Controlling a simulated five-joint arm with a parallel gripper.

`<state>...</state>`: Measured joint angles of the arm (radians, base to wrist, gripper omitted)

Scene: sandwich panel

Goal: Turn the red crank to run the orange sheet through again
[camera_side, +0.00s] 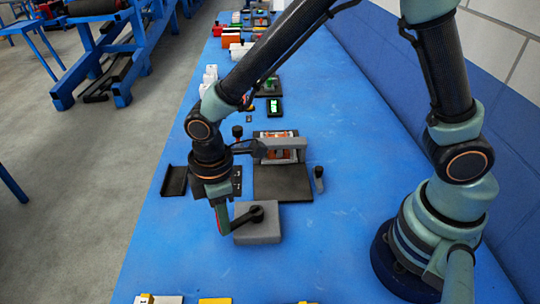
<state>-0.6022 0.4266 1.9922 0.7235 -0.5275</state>
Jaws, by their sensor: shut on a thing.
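A grey block (257,232) on the blue bench carries a crank with a dark hub and arm (243,217). The arm reaches left to my gripper (222,220), which points down and is shut on the crank's outer end. A thin red sliver shows at the jaws; the fingers hide most of the grip. Behind the block stands a small machine with a grey bar (284,144) over a dark base plate (283,184).
A dark open tray (174,181) lies left of the machine, and a small dark-topped post (319,179) stands to its right. Green-lit devices (274,106) and white pieces (210,76) sit farther back. The bench right of the grey block is clear.

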